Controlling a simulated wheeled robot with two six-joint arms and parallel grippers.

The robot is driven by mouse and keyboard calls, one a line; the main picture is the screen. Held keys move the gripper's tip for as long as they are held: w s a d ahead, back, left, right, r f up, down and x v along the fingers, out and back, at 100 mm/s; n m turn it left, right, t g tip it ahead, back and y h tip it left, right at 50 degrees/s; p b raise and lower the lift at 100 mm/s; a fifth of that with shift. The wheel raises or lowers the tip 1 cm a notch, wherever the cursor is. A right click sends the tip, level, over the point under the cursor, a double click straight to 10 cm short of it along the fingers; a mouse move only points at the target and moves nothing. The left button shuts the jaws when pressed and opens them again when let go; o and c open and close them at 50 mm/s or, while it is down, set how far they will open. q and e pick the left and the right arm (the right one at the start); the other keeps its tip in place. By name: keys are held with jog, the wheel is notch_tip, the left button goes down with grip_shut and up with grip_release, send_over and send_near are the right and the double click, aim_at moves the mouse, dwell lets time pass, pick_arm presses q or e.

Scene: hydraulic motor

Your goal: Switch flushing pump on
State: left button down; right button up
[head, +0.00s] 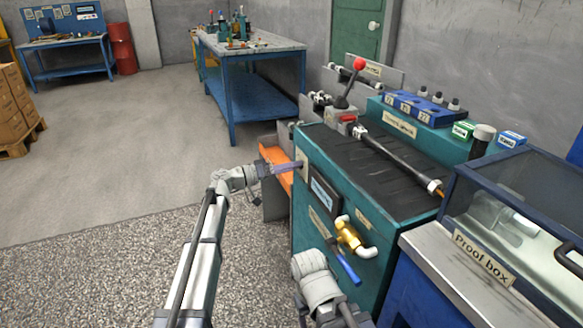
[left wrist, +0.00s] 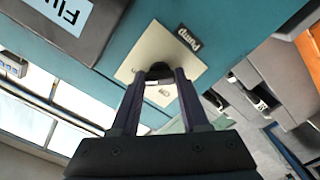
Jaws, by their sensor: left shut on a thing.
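The pump switch is a dark knob (left wrist: 160,71) on a cream plate (left wrist: 150,48), beside a black label reading "Pump" (left wrist: 188,38) in the left wrist view. In the head view the plate (head: 301,164) is on the left side of the teal hydraulic unit (head: 312,148). My left gripper (head: 290,167) reaches it from the left. In the left wrist view its two fingers (left wrist: 160,76) are on either side of the knob and shut on it. The fingers partly hide the knob, and its exact turn is hard to read. My right gripper is not in view; only part of that arm shows.
A dark display (head: 325,194) and a brass valve with a blue handle (head: 349,235) are on the unit's front. A red-knobbed lever (head: 350,82) stands on top. The proof box (head: 484,258) is at right. An orange part (head: 279,160) lies behind my left gripper.

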pick_arm(q)
jog(key=shift+s, duration=0.1)
dwell(0.3)
jog(key=shift+c, duration=2)
grip_release()
jog(key=v, duration=0.8)
